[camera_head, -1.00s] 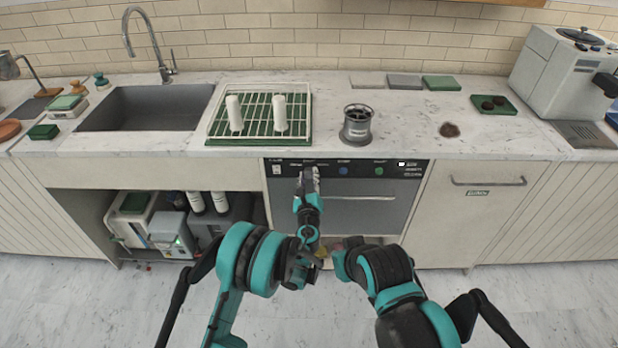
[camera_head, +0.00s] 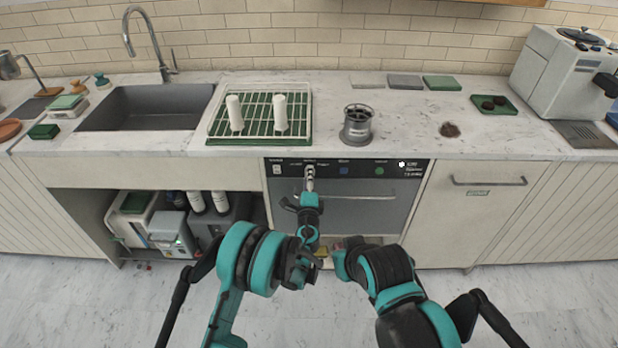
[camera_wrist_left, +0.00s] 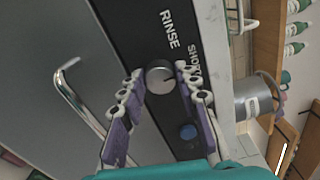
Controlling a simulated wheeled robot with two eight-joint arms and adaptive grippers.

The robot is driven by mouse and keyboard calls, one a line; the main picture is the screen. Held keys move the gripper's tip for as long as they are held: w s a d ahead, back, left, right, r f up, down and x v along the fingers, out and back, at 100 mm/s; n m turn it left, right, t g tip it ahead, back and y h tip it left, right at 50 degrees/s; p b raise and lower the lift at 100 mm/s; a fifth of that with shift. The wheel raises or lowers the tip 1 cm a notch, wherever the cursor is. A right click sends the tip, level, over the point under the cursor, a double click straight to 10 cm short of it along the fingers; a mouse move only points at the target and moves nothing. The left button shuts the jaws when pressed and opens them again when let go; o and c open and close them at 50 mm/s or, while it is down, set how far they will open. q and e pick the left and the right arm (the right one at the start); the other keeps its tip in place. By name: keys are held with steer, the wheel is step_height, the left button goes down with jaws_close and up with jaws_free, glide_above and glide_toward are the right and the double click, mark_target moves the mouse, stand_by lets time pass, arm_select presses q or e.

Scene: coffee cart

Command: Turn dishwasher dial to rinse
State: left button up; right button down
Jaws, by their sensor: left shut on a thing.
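The dishwasher (camera_head: 350,212) is built in under the counter, with a dark control strip along its top. In the left wrist view its round silver dial (camera_wrist_left: 160,79) sits between the fingertips of my left gripper (camera_wrist_left: 160,77), with the words RINSE and SHORT beside it. My left gripper (camera_head: 309,180) is shut on the dial, at the left part of the strip in the head view. There it largely hides the dial. I cannot make out clearly where the dial points.
A blue button (camera_wrist_left: 188,131) is near the dial. The dishwasher's bar handle (camera_head: 365,197) runs just below the strip. A lit display (camera_head: 411,168) is at the strip's right end. Above, the counter holds a dish rack (camera_head: 212,127) and a metal canister (camera_head: 357,130).

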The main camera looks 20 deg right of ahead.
arm_select(q)
steer(key=n, duration=1.1)
steer(key=shift+f, duration=0.1)
steer(key=shift+n, duration=0.3)
stand_by(0.3)
steer(key=o, duration=1.2)
steer(key=shift+c, duration=0.2)
steer(key=shift+s, duration=0.1)
steer(key=v, duration=0.7)
steer(key=shift+s, duration=0.2)
steer(key=shift+a, duration=0.1)
